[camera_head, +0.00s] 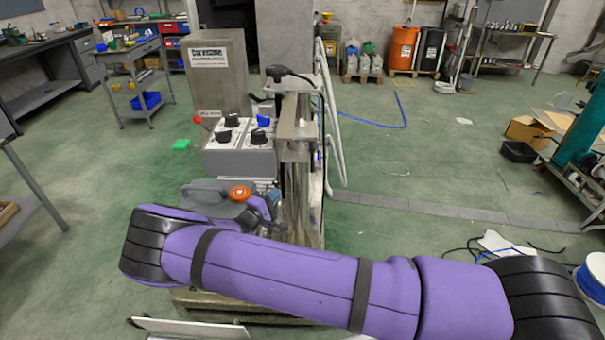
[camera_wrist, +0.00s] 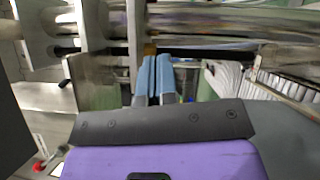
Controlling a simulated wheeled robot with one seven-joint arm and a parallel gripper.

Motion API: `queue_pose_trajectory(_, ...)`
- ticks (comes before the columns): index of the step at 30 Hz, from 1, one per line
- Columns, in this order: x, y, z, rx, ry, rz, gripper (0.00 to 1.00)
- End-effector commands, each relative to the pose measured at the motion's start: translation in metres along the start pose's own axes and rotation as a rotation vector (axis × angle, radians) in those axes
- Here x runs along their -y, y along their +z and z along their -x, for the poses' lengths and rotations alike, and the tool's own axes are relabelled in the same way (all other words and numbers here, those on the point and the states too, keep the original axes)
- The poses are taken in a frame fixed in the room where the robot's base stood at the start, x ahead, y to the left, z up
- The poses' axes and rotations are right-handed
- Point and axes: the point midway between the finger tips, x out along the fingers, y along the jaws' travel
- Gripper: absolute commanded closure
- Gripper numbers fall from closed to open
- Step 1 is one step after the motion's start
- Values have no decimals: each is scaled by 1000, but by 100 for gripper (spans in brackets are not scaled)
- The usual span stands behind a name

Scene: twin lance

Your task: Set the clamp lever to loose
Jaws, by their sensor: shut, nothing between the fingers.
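A black-handled lever (camera_head: 285,74) stands on top of the metal machine post; I cannot tell for sure that it is the clamp lever, or its setting. My gripper (camera_head: 274,198) is low beside the post, on its left side, well below that handle. In the wrist view the two blue fingers of my gripper (camera_wrist: 155,78) are together and empty. Their tips are close to a small brass-coloured part (camera_wrist: 150,48) beside a metal bar (camera_wrist: 215,48); I cannot tell whether they touch. My purple arm hides the lower part of the machine in the head view.
A control box (camera_head: 240,150) with black and blue knobs and a red-tipped lever (camera_head: 198,120) sits left of the post. A metal cabinet (camera_head: 219,75) stands behind it. White hoses (camera_head: 331,130) run down the post's right side. The floor further right is mostly open.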

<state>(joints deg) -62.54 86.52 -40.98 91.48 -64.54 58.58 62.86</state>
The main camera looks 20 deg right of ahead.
Motion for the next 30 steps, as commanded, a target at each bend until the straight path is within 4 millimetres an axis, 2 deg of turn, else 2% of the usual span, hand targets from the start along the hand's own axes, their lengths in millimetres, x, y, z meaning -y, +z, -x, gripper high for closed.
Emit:
queue_pose_trajectory(7, 0, 0, -2, 1, -1, 0, 100)
queue_pose_trajectory(11, 0, 0, -11, 2, -1, 0, 100)
queue_pose_trajectory(26, 0, 1, -100, 4, -1, 0, 100)
queue_pose_trajectory(30, 0, 14, -114, 3, -1, 1, 100)
